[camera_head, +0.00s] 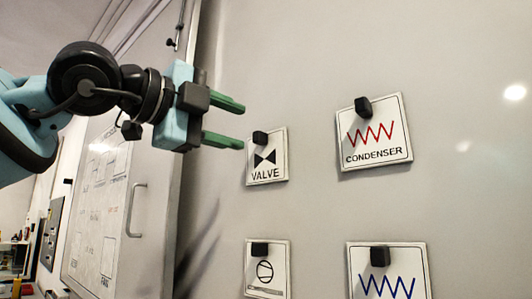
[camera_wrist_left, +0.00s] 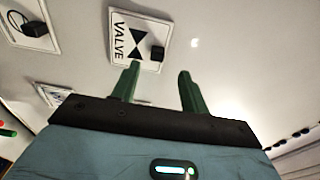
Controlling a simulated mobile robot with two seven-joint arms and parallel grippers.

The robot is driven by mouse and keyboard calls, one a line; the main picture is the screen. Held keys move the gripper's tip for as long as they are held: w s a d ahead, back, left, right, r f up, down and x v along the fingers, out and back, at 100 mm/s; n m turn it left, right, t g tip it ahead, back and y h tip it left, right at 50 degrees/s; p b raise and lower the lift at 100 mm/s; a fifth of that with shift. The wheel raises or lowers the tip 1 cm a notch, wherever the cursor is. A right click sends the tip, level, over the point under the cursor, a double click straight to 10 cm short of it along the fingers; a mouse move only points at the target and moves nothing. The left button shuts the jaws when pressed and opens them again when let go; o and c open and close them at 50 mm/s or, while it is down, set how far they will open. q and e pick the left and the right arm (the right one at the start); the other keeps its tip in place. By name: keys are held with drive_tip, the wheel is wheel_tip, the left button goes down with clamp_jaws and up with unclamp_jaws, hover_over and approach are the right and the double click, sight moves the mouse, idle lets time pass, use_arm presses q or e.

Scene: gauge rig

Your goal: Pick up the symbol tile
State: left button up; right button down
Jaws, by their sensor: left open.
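Several white symbol tiles with black knobs are on a pale upright panel in the head view. The valve tile (camera_head: 266,162) is nearest my left gripper (camera_head: 242,125). The condenser tile (camera_head: 375,140) has a red zigzag. Below are a tile with a circle symbol (camera_head: 266,271) and a tile with a blue zigzag (camera_head: 390,281). My left gripper's green fingers are open and empty, pointing at the panel just left of and above the valve tile. In the left wrist view, the valve tile (camera_wrist_left: 122,35) and its knob (camera_wrist_left: 157,53) lie beyond the fingertips (camera_wrist_left: 158,68). My right gripper is not visible.
A cabinet-like door with a handle (camera_head: 134,210) and a white chart (camera_head: 97,220) stands at the left. Small items sit at the lower left. The pale panel (camera_head: 320,60) is bare above the tiles.

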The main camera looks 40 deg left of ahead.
sight(255, 136)
use_arm(q)
drive_tip(key=shift+w, duration=0.1)
drive_tip(key=w+p, duration=0.1)
drive_tip(key=w, duration=0.1)
drive_tip(key=w+p, duration=0.1)
drive_tip(key=w, duration=0.1)
drive_tip(key=shift+w+d+f, duration=0.15)
drive_tip(key=shift+w, duration=0.15)
drive_tip(key=shift+f, duration=0.1)
drive_tip(key=shift+c, duration=0.5)
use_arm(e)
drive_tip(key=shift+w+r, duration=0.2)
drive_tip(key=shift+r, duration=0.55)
use_arm(q)
drive_tip(key=c, duration=0.7)
clamp_jaws()
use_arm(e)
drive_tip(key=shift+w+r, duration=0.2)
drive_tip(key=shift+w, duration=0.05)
